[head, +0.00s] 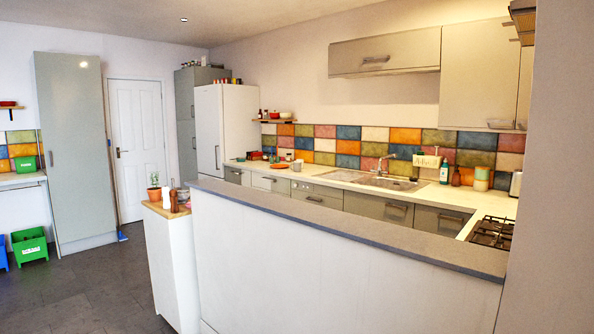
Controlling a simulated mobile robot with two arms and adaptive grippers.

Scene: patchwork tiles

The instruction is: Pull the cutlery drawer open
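Several grey-green fronts with bar handles run under the far worktop in the head view. All look shut. I cannot tell which of them is the cutlery drawer, or whether it is in view. The lower parts of these units are hidden behind the near half-wall. Neither of my grippers is in view.
A white half-wall with a grey top (350,222) stands between me and the far units. A small white cabinet (172,265) with a plant stands at its left end. A hob (491,232) is at the right. Dark floor (85,290) is clear at the left, near a green crate (30,245).

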